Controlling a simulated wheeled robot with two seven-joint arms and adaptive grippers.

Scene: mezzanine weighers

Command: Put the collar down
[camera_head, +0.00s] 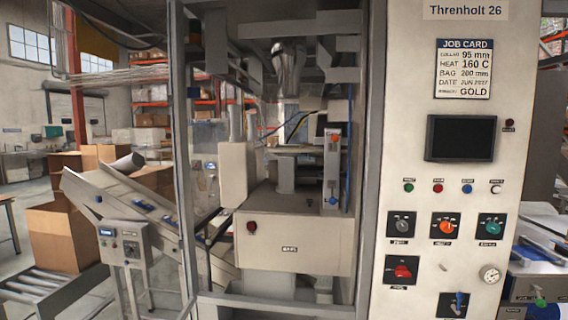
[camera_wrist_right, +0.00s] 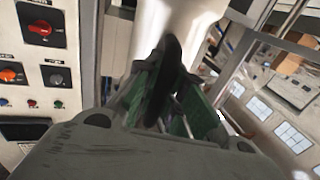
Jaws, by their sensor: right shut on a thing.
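In the right wrist view my right gripper (camera_wrist_right: 165,95) has green-padded fingers closed around a dark, narrow upright part. Just beyond it is a pale, smooth, curved body (camera_wrist_right: 180,18), cut off by the top edge. I take the dark part and the pale body to be the collar, but its full shape is hidden by the fingers and the frame edge. I cannot tell whether it touches anything underneath. Neither gripper shows in the head view, and my left gripper is in no view.
A machine cabinet (camera_head: 292,235) stands behind an open metal frame. A control panel (camera_head: 441,210) with knobs and a dark screen (camera_head: 461,138) is on the right. Its job card (camera_head: 463,69) reads collar 95 mm. An inclined conveyor (camera_head: 135,205) and cardboard boxes (camera_head: 62,235) are at left.

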